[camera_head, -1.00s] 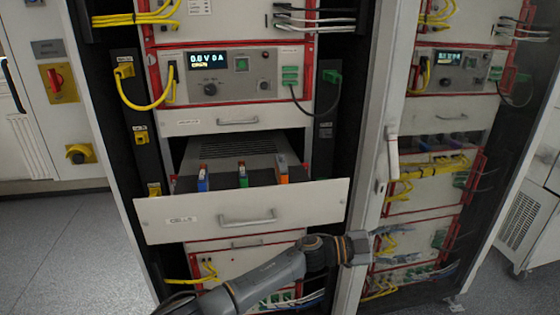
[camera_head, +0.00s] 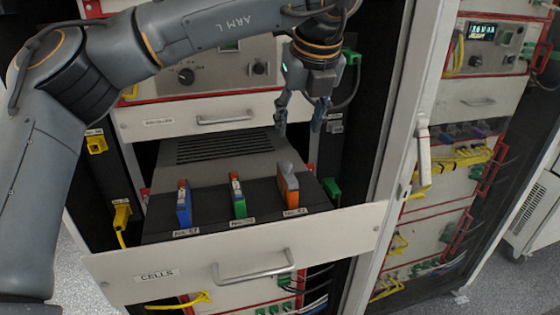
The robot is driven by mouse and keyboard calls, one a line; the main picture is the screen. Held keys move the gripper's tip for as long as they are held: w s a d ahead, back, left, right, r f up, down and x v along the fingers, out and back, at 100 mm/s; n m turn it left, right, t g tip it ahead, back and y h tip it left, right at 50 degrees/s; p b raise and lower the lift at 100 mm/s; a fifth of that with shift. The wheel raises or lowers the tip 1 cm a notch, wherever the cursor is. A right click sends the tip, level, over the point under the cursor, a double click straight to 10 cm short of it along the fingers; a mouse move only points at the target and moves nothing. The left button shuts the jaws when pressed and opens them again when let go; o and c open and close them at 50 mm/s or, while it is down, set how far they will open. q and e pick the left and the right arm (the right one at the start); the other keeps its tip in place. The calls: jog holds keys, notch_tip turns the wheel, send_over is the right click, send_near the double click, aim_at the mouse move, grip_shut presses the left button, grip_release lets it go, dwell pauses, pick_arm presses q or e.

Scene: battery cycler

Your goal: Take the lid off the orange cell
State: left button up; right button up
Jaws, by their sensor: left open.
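The orange cell (camera_head: 291,196) stands upright in the open drawer (camera_head: 352,232) marked CELLS, at the right end of a row. A small grey piece, which looks like its lid (camera_head: 285,168), sits on top of it. My left gripper (camera_head: 299,122) is open, points down and is empty. In the picture it is just above the orange cell and apart from it. My right gripper is not in view.
A green cell (camera_head: 238,198) and a blue cell (camera_head: 184,205) stand to the left in the same drawer. The cabinet door (camera_head: 397,130) stands open at right. A closed drawer (camera_head: 150,123) and an instrument panel are above the cells.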

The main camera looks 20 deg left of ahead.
pick_arm(q)
jog(key=p, duration=0.2)
send_near(288, 168)
jog(key=shift+w+d+f, duration=0.1)
jog(key=shift+w+f, duration=0.3)
jog(key=shift+f, duration=0.3)
jog(key=x, duration=0.3)
jog(key=shift+f+p, duration=0.1)
jog(key=shift+p, duration=0.25)
jog(key=x, duration=0.1)
jog(key=p+x, duration=0.1)
jog(key=x, duration=0.1)
jog(key=p+x, duration=0.1)
jog(key=shift+s+a+f, duration=0.1)
jog(key=shift+a+f, duration=0.15)
jog(key=shift+a, duration=0.05)
jog(key=shift+f, duration=0.15)
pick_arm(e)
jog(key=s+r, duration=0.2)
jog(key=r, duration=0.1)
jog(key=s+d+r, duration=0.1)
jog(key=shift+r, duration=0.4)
pick_arm(q)
jog(key=c, duration=0.9)
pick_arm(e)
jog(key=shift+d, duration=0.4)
